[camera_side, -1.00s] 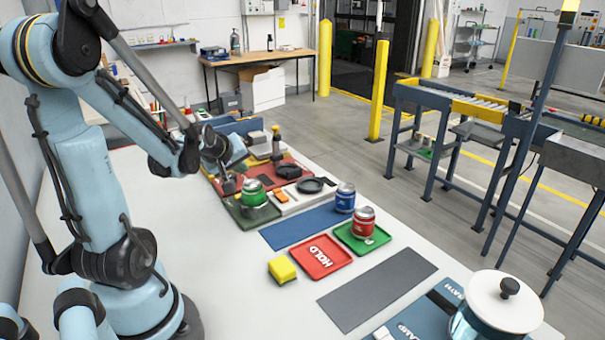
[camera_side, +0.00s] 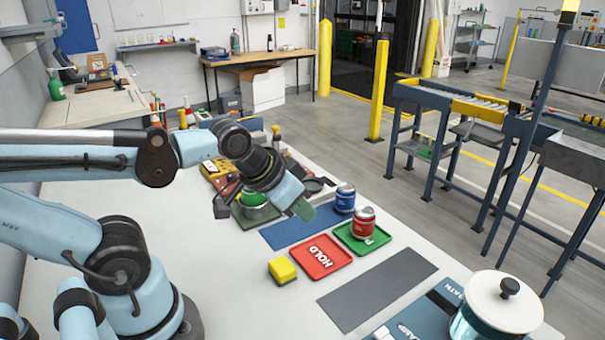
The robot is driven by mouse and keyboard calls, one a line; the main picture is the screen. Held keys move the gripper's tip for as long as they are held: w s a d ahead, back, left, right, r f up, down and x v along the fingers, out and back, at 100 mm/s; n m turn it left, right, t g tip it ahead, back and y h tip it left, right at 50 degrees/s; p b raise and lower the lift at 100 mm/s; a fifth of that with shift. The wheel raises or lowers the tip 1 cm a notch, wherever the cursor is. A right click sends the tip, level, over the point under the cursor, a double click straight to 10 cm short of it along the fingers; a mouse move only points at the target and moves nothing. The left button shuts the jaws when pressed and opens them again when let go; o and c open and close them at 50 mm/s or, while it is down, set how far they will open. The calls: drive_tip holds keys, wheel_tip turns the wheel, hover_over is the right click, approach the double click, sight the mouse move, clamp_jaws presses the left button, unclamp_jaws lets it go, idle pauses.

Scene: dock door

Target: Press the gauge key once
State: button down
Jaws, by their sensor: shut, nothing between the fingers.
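My gripper (camera_side: 222,208) has shut dark fingers hanging low at the left of the green can (camera_side: 252,197) and its dark green tray. My wrist reaches across the far end of the table, with a pale blue block and a green end piece to the right. Behind it is a dark round dish-like piece (camera_side: 313,185), partly covered. I cannot make out the gauge key; my wrist hides part of that area. I cannot tell whether the fingers touch anything.
The red HOLD tray (camera_side: 309,268), green tray (camera_side: 346,240) with a red can (camera_side: 363,222), and blue can (camera_side: 345,197) stand to the right. A yellow block (camera_side: 282,270), grey mat (camera_side: 378,290) and lidded glass jar (camera_side: 503,300) are nearer. The white table's left part is clear.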

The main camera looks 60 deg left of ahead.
drive_tip(key=w+a+r+n+g+y, duration=0.1)
drive_tip(key=w+a+r+n+g, duration=0.1)
drive_tip(key=a+n, duration=0.7)
drive_tip(key=w+a+r+n+g, duration=0.1)
drive_tip(key=a+r+n+g, duration=0.1)
drive_tip(key=a+n, duration=0.7)
drive_tip(key=s+a+f+n+g+h, duration=0.1)
drive_tip(key=s+a+n+g, duration=0.2)
drive_tip(key=a+n, duration=0.9)
drive_tip(key=n, duration=0.6)
drive_tip(key=shift+f, duration=0.15)
drive_tip(key=shift+s, duration=0.1)
wheel_tip(320, 180, down, 14)
